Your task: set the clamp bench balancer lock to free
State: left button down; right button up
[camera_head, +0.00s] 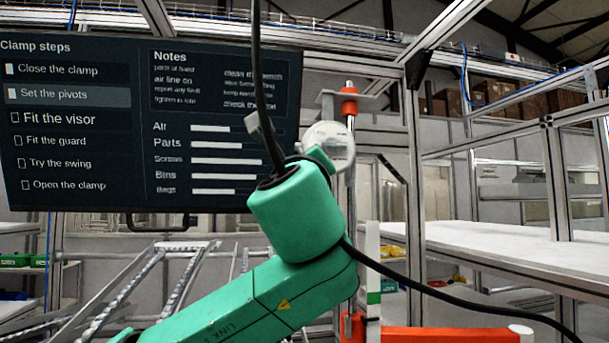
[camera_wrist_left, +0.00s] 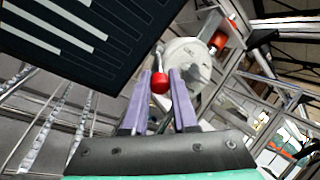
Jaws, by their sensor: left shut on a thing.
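The balancer is a white round housing (camera_head: 335,138) beside an upright post, partly hidden behind my green left arm in the head view. It also shows in the left wrist view as a white disc (camera_wrist_left: 187,66). A lever with a red ball knob (camera_wrist_left: 160,83) stands in front of the disc; I take it for the balancer lock. My left gripper (camera_wrist_left: 166,80) has its two purple fingers on either side of the knob and is shut on it. In the head view my arm hides the gripper and the knob. My right gripper is in neither view.
A dark screen (camera_head: 150,125) hangs at the left, close to my left arm. An orange-red collar (camera_head: 348,103) sits on the post. An orange bar (camera_head: 450,335) lies low at the right. A white-topped table (camera_head: 500,243) and metal frames stand at the right.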

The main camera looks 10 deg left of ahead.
pick_arm(q)
jog(key=shift+w+a+f+m+t+b, duration=0.2)
jog(key=shift+w+f+m+t+b, duration=0.2)
jog(key=shift+f+t+b, duration=0.45)
jog(key=shift+w+r+t+h+b, duration=0.1)
jog(key=shift+r+t+h+b, duration=0.15)
jog(key=shift+t+b, duration=0.4)
jog(key=c, duration=0.9)
grip_release()
jog(key=shift+o, duration=1.1)
jog(key=shift+w, duration=0.1)
jog(key=shift+w+f, duration=0.1)
